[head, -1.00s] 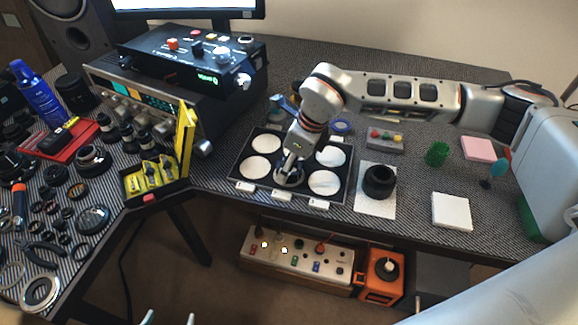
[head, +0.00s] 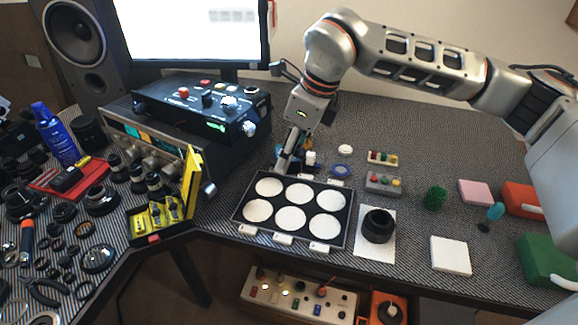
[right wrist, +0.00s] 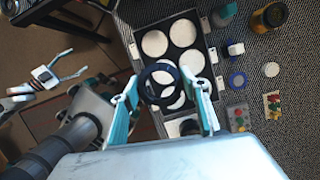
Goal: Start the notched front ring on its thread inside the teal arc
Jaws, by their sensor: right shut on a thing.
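My right gripper (head: 283,165) is at the back edge of the black parts tray (head: 236,217) in the head view. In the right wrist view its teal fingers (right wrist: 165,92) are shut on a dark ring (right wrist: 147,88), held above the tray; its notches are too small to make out. The black lens body (head: 378,226) stands on a white pad on the bench, right of the tray and apart from the gripper. I cannot make out a teal arc on it. My left gripper (right wrist: 79,61) shows at the left of the right wrist view, its fingers apart and empty.
The tray's white round pockets look empty in the head view. Small button boxes (head: 384,183), a blue ring (head: 342,171) and a green cup (head: 435,198) stand behind and right of the tray. A white block (head: 451,256) lies right of the pad. An open yellow case (head: 160,218) is left.

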